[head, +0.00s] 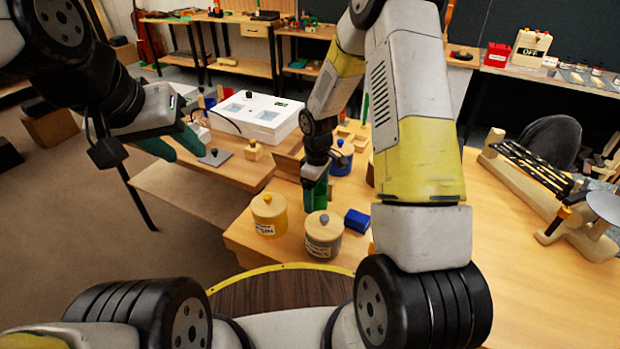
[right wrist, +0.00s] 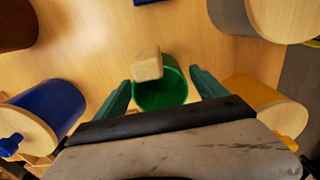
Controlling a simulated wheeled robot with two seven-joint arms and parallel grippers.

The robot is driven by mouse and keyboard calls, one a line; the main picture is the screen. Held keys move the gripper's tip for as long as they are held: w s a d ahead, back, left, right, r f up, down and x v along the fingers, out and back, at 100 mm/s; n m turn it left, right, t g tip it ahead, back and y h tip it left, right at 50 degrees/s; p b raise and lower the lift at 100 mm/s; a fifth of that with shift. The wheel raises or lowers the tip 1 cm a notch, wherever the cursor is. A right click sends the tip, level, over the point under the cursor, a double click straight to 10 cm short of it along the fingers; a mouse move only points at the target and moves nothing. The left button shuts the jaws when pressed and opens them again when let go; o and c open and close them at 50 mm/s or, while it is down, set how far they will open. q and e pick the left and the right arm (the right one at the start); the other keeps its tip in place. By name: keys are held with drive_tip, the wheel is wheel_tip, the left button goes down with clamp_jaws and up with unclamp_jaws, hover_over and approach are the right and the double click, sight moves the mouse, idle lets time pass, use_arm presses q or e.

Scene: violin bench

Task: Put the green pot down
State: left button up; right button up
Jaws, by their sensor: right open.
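The green pot (right wrist: 170,94) stands on the wooden bench in the right wrist view, its open top facing the camera. A small pale wooden piece (right wrist: 147,64) overlaps its rim; I cannot tell whether it touches. My right gripper (right wrist: 162,84) is open, with one finger on each side of the pot and visible gaps. In the head view my right gripper (head: 315,188) points down at the bench behind the yellow and grey pots, and it largely hides the green pot. My left gripper (head: 184,150) is open and empty above the bench's left part.
A yellow pot (head: 268,213) and a grey pot (head: 323,235) stand in front of my right gripper. A blue pot (head: 341,158) stands behind it. A small blue box (head: 357,220) lies at its right. A white box (head: 255,117) is further back. The right of the bench has clear room.

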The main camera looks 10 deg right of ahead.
drive_tip(key=s+d+r+m+t, duration=0.1)
drive_tip(key=s+r+m, duration=0.15)
drive_tip(key=r, duration=0.65)
drive_tip(key=s+d+r+m+t, duration=0.1)
drive_tip(key=s+r, duration=0.3)
drive_tip(key=r, duration=0.5)
drive_tip(key=s+d+r+m+t, duration=0.1)
drive_tip(key=s+r+m, duration=0.15)
drive_tip(key=r, duration=0.65)
drive_tip(key=s+r+m+t+y, duration=0.2)
drive_tip(key=s+r, duration=0.4)
drive_tip(key=s, duration=0.7)
drive_tip(key=shift+r+m+t, duration=0.15)
drive_tip(key=shift+m+t, duration=0.45)
drive_tip(key=shift+m, duration=0.7)
drive_tip(key=shift+d, duration=0.1)
